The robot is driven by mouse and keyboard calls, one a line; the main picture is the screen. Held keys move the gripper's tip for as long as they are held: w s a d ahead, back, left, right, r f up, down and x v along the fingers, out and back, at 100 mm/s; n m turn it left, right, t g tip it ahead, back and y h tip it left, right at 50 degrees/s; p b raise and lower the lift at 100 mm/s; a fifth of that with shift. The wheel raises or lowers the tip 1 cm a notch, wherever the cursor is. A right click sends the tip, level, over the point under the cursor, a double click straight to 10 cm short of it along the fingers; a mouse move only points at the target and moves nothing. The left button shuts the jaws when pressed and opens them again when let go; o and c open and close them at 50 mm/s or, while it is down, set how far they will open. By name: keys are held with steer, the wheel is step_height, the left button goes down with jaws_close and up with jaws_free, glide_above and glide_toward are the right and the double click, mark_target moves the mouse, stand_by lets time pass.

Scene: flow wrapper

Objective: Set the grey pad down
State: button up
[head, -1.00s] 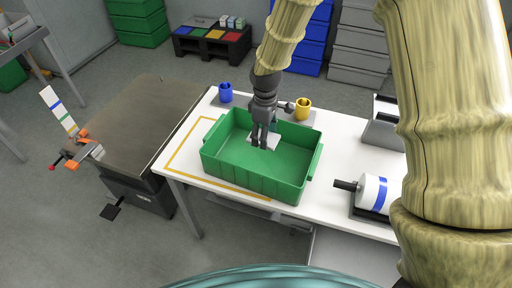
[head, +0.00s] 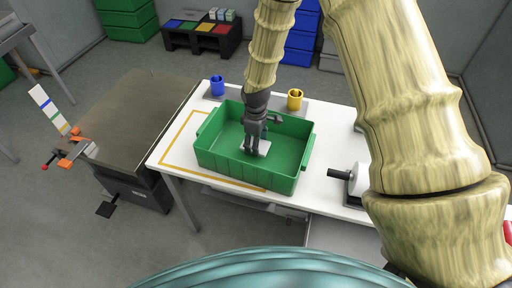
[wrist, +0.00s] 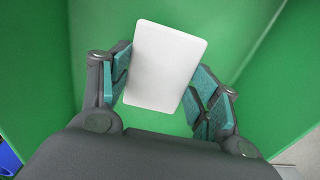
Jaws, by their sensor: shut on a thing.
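The grey pad (wrist: 165,65) is a thin, pale, rounded rectangle between the two teal-padded fingers of my gripper (wrist: 162,88) in the wrist view. My gripper is shut on it, and the pad's corners stick out past the fingers. In the head view my gripper (head: 254,150) points down inside the green bin (head: 245,178), with the pad (head: 264,147) at its tips. The pad is below the bin's rim, near the middle. I cannot tell whether it touches the bin floor.
A white roll on a holder (head: 358,182) is to the right. The bin walls surround my gripper.

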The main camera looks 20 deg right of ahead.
steer(key=shift+f+p, duration=0.4)
steer(key=shift+f, duration=1.45)
steer(key=shift+f, duration=0.15)
steer(key=o, duration=0.8)
steer(key=shift+c, duration=0.2)
steer(key=shift+r, duration=0.3)
step_height(320, 180, up, 12)
steer(key=b, duration=0.3)
steer(key=shift+f, duration=0.1)
